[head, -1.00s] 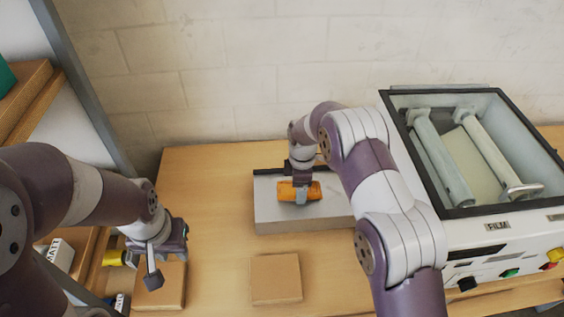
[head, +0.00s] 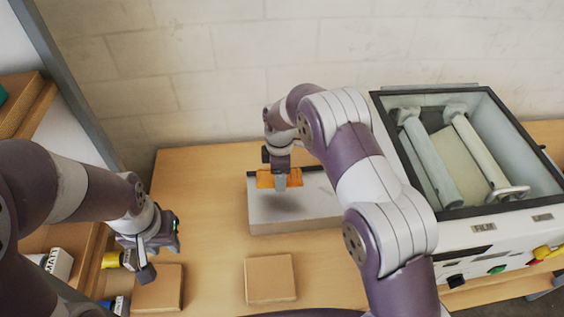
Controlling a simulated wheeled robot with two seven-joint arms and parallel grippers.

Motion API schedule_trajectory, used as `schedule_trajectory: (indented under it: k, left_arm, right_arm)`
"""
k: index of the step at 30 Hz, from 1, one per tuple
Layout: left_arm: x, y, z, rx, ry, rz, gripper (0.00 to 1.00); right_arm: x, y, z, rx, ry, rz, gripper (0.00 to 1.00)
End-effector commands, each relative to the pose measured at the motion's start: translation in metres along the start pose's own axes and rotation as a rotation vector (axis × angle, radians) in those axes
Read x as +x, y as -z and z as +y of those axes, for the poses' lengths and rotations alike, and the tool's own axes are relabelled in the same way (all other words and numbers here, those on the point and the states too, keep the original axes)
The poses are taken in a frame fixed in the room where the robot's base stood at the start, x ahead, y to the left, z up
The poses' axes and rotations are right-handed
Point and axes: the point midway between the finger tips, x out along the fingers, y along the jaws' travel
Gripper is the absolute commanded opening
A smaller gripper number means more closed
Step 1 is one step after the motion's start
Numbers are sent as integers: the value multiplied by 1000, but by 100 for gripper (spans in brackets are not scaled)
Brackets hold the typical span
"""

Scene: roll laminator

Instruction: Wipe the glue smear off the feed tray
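The feed tray (head: 266,214) is the pale, low slab in front of the laminator's left side in the head view. My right gripper (head: 281,182) is shut on an orange sponge (head: 265,180) and holds it above the tray, with a soft shadow below. I cannot make out a glue smear on the visible tray surface; the sponge, gripper and my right arm hide parts of it. My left gripper (head: 162,262) hangs at the left end of the table above a tan block, its fingers apart and nothing seen between them.
The laminator (head: 485,240) with its open roller bay stands at the right. Two tan blocks (head: 270,278) (head: 158,290) lie near the front. A shelf (head: 60,238) with small boxes and a yellow item stands at the left. The table (head: 210,200) left of the tray is clear.

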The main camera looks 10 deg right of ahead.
Motion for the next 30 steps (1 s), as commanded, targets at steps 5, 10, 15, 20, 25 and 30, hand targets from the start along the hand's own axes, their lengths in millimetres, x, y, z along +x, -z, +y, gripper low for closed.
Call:
schedule_trajectory:
  k: [5, 10, 15, 20, 25, 30]
  left_arm:
    - [-13, 2, 0, 0, 0, 0, 33]
    - [-15, 2, 0, 0, 0, 0, 33]
    - [-14, 2, 0, 0, 0, 0, 33]
    - [-14, 2, 0, 0, 0, 0, 33]
    - [-14, 2, 0, 0, 0, 0, 33]
    - [-12, 2, 0, 0, 0, 0, 33]
  right_arm:
    - [-18, 3, -2, 4, 0, 0, 41]
    - [-22, 4, -3, 6, 1, 0, 41]
    - [-21, 4, -3, 6, 0, 0, 41]
    - [-21, 4, -3, 6, 0, 0, 41]
    - [-21, 4, -3, 5, 0, 0, 41]
    - [-20, 1, -4, 22, 0, 0, 41]
